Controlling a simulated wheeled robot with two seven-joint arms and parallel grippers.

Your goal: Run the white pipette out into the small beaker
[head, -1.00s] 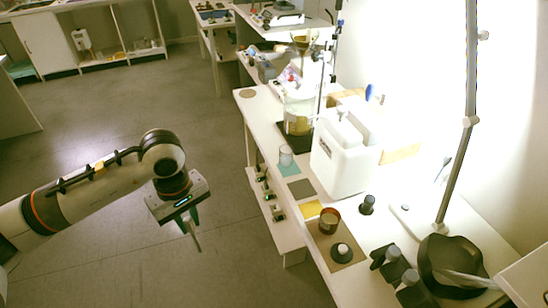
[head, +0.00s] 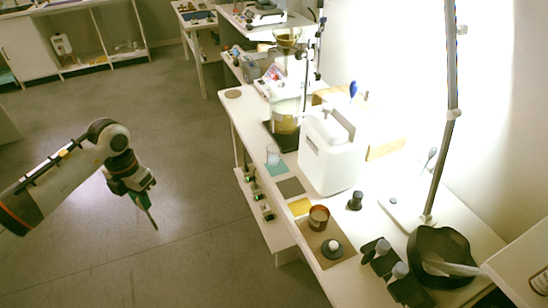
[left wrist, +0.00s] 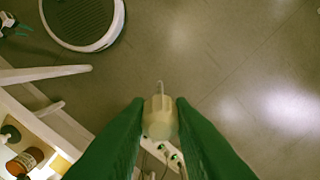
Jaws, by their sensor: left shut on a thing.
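My left gripper (head: 150,212) is over the floor at the left, well apart from the bench. In the left wrist view its green fingers (left wrist: 160,125) are shut on the cream-white pipette (left wrist: 160,116), seen end-on with its thin tip pointing away. In the head view the pipette is hard to make out against the fingers. The small clear beaker (head: 273,155) stands upright on a teal mat (head: 276,169) near the bench's left edge. I cannot tell what is in it. My right gripper is not in view.
The bench (head: 262,205) runs along the right. A white canister (head: 330,158) stands right of the beaker. A grey mat (head: 291,187), a yellow mat (head: 299,207), a brown jar (head: 318,217) and a white-topped dark object (head: 332,246) are nearer. The floor around the gripper is clear.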

